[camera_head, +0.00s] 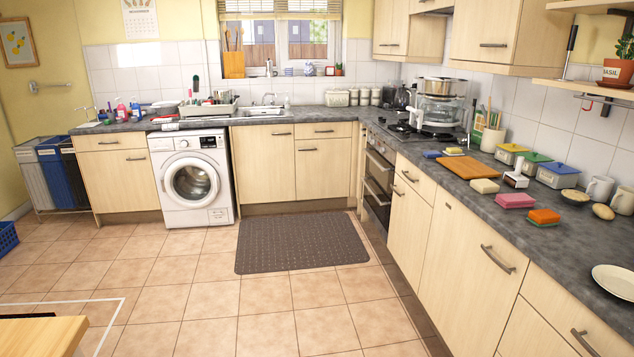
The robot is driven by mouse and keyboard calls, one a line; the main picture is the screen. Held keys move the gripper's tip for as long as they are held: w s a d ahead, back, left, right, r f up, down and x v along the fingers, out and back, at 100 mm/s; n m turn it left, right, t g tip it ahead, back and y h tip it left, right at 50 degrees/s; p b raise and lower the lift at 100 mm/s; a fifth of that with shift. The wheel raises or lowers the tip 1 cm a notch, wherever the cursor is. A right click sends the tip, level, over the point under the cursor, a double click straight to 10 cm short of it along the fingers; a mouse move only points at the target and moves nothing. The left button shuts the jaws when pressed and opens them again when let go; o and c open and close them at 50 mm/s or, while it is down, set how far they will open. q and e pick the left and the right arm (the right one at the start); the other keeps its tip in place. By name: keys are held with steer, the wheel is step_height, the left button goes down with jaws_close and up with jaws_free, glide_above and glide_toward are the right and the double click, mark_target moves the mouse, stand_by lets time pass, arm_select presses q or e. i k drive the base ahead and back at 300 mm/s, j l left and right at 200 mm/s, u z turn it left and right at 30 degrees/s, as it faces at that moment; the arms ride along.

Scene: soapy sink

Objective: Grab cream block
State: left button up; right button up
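A cream block (485,186) lies flat on the dark grey worktop (585,246) at the right, close to the worktop's front edge. It sits just in front of an orange-brown cutting board (468,167). A pink block (516,200) and an orange block with a green underside (544,217) lie to its right along the same edge, apart from it. Neither of my grippers shows in the head view.
Behind the blocks stand a white grater-like item (515,178), lidded tubs (558,176), mugs (599,189) and a small bowl (575,197). A plate (615,280) lies nearer. A grey mat (300,241) covers part of the open tiled floor. A wooden surface (42,337) is at bottom left.

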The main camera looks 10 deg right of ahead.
mark_target(483, 185)
steer(key=i+z, duration=0.2)
steer(key=i, duration=0.25)
steer(key=i+j+z, duration=0.15)
steer(key=i, duration=0.3)
steer(key=i+j+z, duration=0.2)
steer(key=i, duration=0.2)
